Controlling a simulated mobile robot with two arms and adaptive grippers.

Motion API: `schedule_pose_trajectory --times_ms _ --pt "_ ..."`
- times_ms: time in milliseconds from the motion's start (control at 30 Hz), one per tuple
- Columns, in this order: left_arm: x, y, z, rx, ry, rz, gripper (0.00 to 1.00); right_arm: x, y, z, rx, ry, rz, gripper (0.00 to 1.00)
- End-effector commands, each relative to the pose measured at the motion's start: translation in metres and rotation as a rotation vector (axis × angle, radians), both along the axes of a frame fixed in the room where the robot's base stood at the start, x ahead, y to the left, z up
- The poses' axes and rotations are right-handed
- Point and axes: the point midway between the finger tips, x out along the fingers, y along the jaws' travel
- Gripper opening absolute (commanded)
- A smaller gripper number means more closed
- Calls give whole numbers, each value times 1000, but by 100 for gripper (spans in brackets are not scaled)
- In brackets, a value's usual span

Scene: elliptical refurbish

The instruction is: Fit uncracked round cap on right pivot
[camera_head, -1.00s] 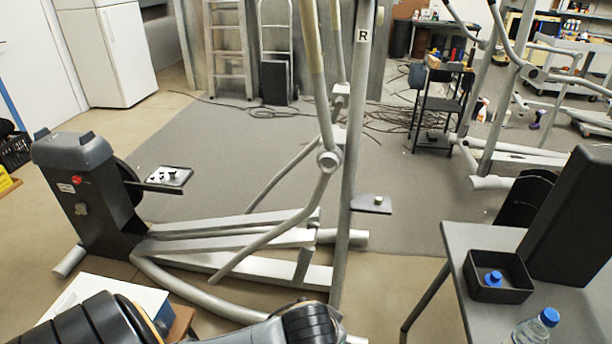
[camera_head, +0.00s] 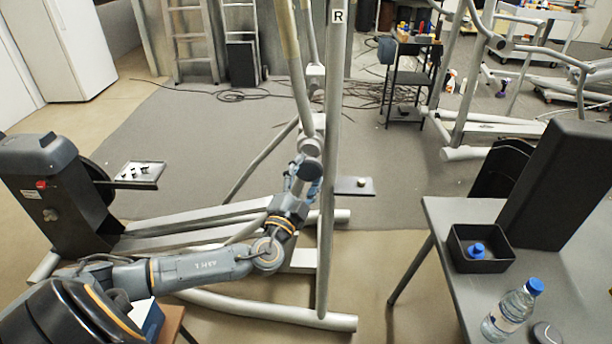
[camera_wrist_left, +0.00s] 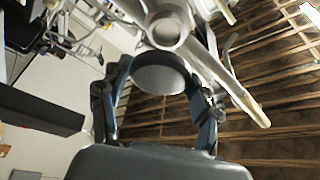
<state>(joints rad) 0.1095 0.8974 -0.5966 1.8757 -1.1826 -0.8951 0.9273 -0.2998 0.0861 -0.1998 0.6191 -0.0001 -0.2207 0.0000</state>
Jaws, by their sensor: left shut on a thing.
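My left gripper (camera_head: 307,180) is raised at the elliptical trainer's pivot (camera_head: 312,146), beside the post marked R. In the left wrist view the gripper (camera_wrist_left: 160,80) is shut on a dark round cap (camera_wrist_left: 160,75), with one finger on each side. The cap's rim and flat face show; I see no crack. The pivot's pale round housing (camera_wrist_left: 167,26) is just beyond the cap, close to it. Whether they touch I cannot tell. My right gripper is not in view.
The table (camera_head: 440,212) at right holds a black bin (camera_head: 500,263) and a bottle (camera_head: 508,312).

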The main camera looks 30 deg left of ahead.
Motion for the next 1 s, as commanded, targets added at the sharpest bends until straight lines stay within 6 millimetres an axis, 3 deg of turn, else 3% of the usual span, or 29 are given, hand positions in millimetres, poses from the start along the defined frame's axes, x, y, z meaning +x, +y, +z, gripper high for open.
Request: schedule_pose_trajectory --times_ms 500,1000 --pt "31 20 0 -1 0 4 38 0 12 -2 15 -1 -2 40" --pt "37 23 0 -2 1 2 38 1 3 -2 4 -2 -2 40"
